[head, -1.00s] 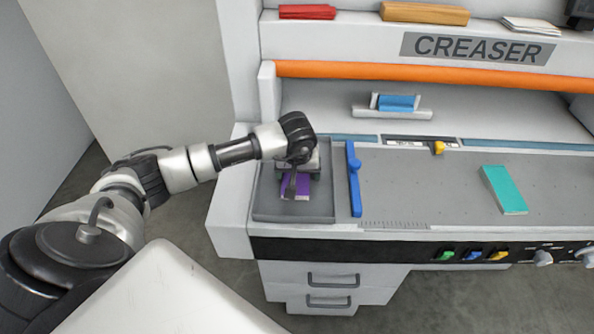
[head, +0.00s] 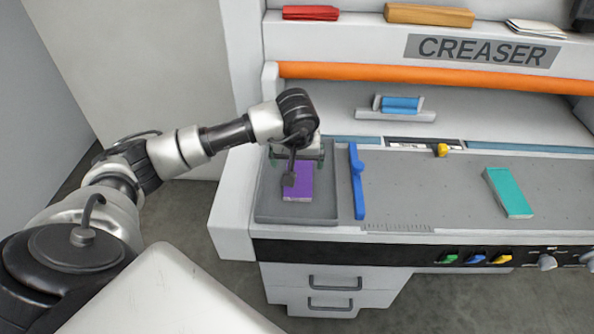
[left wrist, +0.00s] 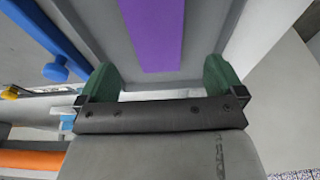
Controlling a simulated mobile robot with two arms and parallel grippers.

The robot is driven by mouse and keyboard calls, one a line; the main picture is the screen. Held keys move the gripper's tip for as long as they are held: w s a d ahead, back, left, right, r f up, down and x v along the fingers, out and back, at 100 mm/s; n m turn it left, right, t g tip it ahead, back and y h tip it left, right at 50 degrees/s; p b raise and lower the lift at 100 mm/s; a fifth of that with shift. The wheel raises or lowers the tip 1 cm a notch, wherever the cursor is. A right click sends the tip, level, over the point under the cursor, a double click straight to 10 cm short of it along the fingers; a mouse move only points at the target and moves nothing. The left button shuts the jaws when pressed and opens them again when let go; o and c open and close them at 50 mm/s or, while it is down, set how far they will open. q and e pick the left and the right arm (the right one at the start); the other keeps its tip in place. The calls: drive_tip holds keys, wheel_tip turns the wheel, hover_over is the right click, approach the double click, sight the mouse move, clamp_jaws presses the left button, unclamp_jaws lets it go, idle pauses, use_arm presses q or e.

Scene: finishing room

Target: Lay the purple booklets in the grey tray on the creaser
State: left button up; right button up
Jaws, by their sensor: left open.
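A purple booklet (head: 299,182) lies flat in the grey tray (head: 267,207) at the left end of the creaser (head: 430,170). In the left wrist view the purple booklet (left wrist: 153,35) lies on the tray floor, ahead of the fingers. My left gripper (head: 296,155) is above the back part of the tray, over the booklet's far end. Its two green fingertips (left wrist: 161,82) are spread wide with nothing between them, apart from the booklet. Part of the booklet is hidden by my wrist in the head view. My right gripper is not in view.
A blue bar (head: 356,180) stands just right of the tray. A teal booklet (head: 509,192) lies on the bed at right, and a blue block sits in a small holder (head: 396,115) behind. Red (head: 310,13) and orange (head: 428,15) stacks lie on the top shelf. The middle bed is clear.

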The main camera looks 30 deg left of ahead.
sight(298, 185)
use_arm(q)
drive_tip(key=v, duration=0.5)
drive_tip(key=shift+d+r, duration=0.15)
drive_tip(key=shift+r, duration=0.2)
